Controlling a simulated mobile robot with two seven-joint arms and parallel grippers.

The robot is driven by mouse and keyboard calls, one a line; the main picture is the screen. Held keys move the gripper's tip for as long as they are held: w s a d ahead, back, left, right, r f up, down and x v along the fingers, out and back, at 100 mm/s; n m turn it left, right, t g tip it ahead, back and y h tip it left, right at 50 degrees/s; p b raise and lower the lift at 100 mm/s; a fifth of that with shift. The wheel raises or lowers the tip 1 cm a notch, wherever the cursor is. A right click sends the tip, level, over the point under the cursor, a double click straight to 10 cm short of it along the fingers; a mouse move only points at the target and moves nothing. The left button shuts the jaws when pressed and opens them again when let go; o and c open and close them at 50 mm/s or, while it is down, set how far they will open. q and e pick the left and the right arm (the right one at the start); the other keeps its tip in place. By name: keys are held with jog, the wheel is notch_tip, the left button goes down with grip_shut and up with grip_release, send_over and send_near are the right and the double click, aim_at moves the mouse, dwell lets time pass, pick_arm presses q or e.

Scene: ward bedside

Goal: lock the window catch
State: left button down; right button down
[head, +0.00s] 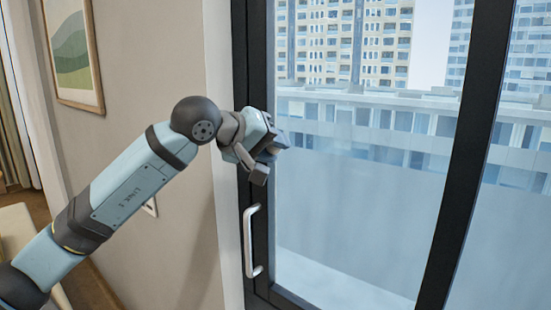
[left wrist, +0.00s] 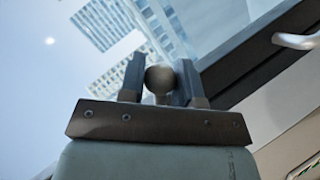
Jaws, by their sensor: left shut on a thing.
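The window (head: 350,180) has a dark frame with a dark stile (head: 257,60) on its left. My left gripper (head: 272,150) is at this stile, above the white handle. In the left wrist view its two dark fingers (left wrist: 160,75) are on either side of a rounded grey-brown knob (left wrist: 160,80), which looks like the window catch. The gripper is shut on this catch. In the head view the gripper hides the catch, and its turn position cannot be told. My right gripper is in neither view.
A white bar handle (head: 250,240) is on the stile just below my left gripper; it also shows in the left wrist view (left wrist: 298,41). A framed picture (head: 73,50) hangs on the beige wall (head: 150,60) at left. Buildings stand outside the glass.

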pick_arm(q)
jog(key=shift+w+a+f+m+b, duration=0.1)
jog(key=shift+a+f+m+b, duration=0.05)
jog(key=shift+f+m+b, duration=0.25)
jog(key=shift+r, duration=0.1)
jog(key=c, duration=0.8)
grip_release()
jog(key=b+v, duration=0.2)
jog(key=v, duration=1.2)
jog(key=shift+d+r, duration=0.15)
jog(key=shift+d, duration=0.1)
jog(key=shift+c, duration=0.5)
